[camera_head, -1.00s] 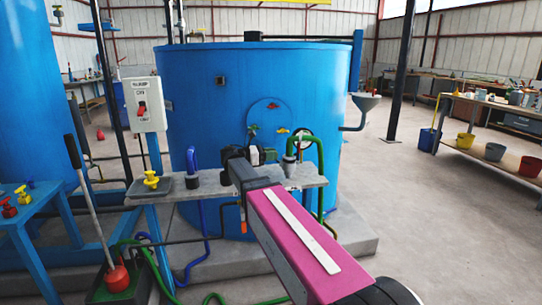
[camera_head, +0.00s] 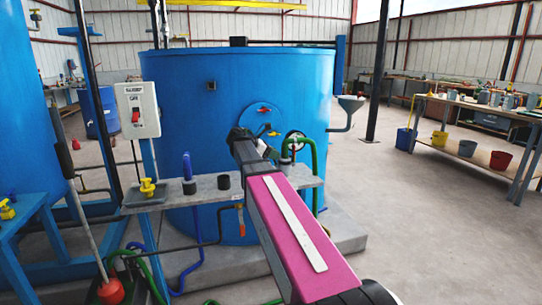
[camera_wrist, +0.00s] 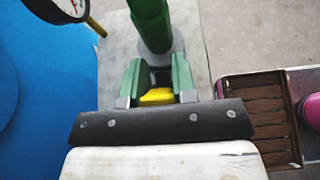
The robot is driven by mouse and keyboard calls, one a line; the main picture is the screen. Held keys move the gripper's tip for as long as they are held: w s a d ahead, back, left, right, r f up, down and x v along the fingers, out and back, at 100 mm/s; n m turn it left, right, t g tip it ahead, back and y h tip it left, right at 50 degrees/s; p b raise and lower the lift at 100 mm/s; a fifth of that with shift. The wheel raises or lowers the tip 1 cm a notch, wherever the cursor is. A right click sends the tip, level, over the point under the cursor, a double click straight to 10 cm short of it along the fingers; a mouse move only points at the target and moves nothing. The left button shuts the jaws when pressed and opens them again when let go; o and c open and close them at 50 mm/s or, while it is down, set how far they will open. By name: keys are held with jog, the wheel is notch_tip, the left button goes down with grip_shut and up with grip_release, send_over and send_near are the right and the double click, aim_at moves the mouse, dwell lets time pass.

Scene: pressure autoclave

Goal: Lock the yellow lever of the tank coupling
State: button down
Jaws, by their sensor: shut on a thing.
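In the wrist view a yellow lever (camera_wrist: 157,96) shows between the two fingers of my gripper (camera_wrist: 157,82), which is shut on it. The green-sided parts stand on either side of the lever, in front of a green upright pipe (camera_wrist: 150,22). In the head view my gripper (camera_head: 242,137) is over the grey shelf, in front of the blue tank (camera_head: 190,90), with the green hose (camera_head: 314,160) just right of it. The lever in my grip is hidden there by my arm. How far the lever is turned cannot be told.
A grey shelf (camera_head: 207,186) carries a yellow valve (camera_head: 148,187), and a white switch box (camera_head: 137,108) stands behind it. A pressure gauge (camera_wrist: 62,8) is close to my gripper at upper left. A workbench with buckets (camera_head: 467,148) stands at right; open floor lies between.

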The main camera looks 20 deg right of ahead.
dwell(0.4)
jog(key=c, duration=0.9)
grip_release()
jog(key=v, duration=1)
jog(key=shift+a+r, duration=0.25)
